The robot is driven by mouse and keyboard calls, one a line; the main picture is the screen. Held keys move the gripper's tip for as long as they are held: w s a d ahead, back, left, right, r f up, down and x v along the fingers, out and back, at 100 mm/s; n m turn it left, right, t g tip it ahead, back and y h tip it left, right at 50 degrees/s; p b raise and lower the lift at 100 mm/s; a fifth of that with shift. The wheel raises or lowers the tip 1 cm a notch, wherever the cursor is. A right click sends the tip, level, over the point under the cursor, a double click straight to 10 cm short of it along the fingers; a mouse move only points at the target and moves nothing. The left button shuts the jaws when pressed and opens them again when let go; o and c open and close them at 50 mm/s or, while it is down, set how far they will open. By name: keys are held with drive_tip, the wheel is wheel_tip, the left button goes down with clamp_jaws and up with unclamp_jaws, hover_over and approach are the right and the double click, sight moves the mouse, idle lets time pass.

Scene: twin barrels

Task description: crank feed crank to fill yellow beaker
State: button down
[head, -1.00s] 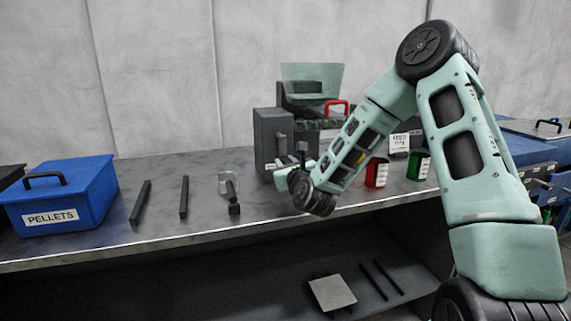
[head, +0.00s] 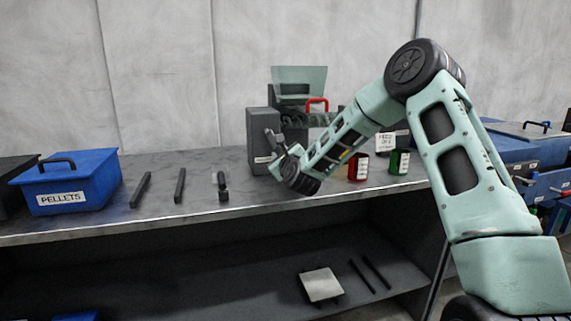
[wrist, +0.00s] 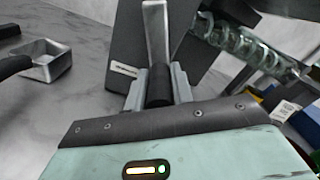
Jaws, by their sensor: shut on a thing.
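The feed crank's pale metal arm (wrist: 155,32) rises from a dark grip (wrist: 158,88) in the wrist view. My gripper (wrist: 158,86) is shut on this grip, one finger on each side. In the head view my gripper (head: 277,152) is at the front of the dark grey housing (head: 262,128), which the wrist view also shows behind the crank (wrist: 125,45). A clear tube with a spiral (wrist: 240,42) runs right from the housing. A pale green hopper (head: 300,77) stands above. I cannot make out the yellow beaker; my arm covers the area below the tube.
A blue PELLETS box (head: 75,178), two dark bars and a small scoop (head: 222,190) lie left. The bench (head: 160,205) is clear between them and the housing. A shelf is below.

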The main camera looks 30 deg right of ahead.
wheel_tip(320, 180, up, 8)
drive_tip(key=d+n+b, duration=0.2)
drive_tip(key=n+b, duration=0.2)
drive_tip(key=n, duration=1.5)
drive_tip(key=shift+s+b, duration=0.3)
drive_tip(key=shift+s, duration=0.1)
drive_tip(key=c, duration=1.4)
unclamp_jaws()
drive_tip(key=shift+o, duration=0.7)
drive_tip(key=shift+d+r, duration=0.15)
drive_tip(key=shift+r, duration=0.05)
drive_tip(key=v, duration=1.7)
drive_tip(key=shift+s+b, duration=0.2)
drive_tip(key=shift+b, duration=0.2)
